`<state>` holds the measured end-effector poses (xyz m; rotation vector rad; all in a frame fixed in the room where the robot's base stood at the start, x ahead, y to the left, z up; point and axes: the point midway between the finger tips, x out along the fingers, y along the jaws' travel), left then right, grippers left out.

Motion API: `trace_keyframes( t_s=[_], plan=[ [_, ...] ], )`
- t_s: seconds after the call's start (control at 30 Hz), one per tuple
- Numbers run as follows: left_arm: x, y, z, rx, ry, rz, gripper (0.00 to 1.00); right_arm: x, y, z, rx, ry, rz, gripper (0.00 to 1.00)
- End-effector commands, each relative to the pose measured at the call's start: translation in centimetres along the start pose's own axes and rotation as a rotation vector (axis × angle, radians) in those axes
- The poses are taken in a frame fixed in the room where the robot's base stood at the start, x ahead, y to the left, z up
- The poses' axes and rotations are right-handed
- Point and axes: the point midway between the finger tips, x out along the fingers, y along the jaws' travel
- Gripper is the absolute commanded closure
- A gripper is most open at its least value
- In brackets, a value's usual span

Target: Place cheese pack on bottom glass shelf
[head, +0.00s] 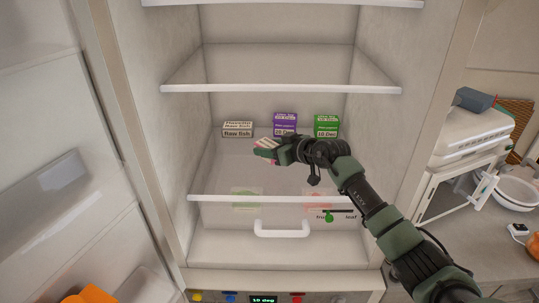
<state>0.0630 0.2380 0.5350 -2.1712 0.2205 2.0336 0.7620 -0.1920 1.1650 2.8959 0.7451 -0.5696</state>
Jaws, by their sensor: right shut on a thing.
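The fridge stands open. The bottom glass shelf (225,198) has a white front edge and clear glass, with boxes at its back. My right gripper (272,151) reaches in from the right over this shelf and is shut on a small pale pack with pinkish print, likely the cheese pack (266,144). The gripper hides part of the pack, so its label cannot be read. I cannot tell whether the pack touches the glass. My left gripper is not in view.
A white box (237,129), a purple box (285,123) and a green box (326,126) stand at the shelf's back. The middle shelf (280,89) is above. A drawer with a white handle (281,233) is below. The shelf's front left looks clear.

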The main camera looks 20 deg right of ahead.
Motion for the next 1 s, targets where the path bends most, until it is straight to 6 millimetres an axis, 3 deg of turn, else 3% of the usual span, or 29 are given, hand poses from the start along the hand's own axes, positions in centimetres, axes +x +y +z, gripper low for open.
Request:
trace_keyframes(
  t_s=[0.13,0.3,0.4,0.67,0.7,0.77,1.0],
  plan=[
    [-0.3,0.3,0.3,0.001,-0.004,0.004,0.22,0.5,-0.1,1.0,0.001,0.001,-0.001,1.0],
    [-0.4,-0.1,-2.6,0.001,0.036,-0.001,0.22,1.4,0.0,3.3,0.001,0.0,0.0,1.0],
    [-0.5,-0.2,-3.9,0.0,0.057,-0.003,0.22,1.5,-0.1,3.5,0.0,0.004,0.0,1.0],
    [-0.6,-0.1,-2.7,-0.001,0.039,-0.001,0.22,1.6,-0.1,3.7,0.001,0.003,0.0,1.0],
    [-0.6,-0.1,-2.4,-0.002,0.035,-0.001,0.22,1.6,0.0,3.8,0.0,0.002,0.0,0.45],
    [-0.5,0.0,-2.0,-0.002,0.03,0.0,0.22,1.6,0.0,3.8,0.0,0.002,0.0,0.28],
    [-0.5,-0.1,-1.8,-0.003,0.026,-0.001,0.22,1.6,0.0,3.8,-0.001,0.001,0.0,0.28]
  ],
)
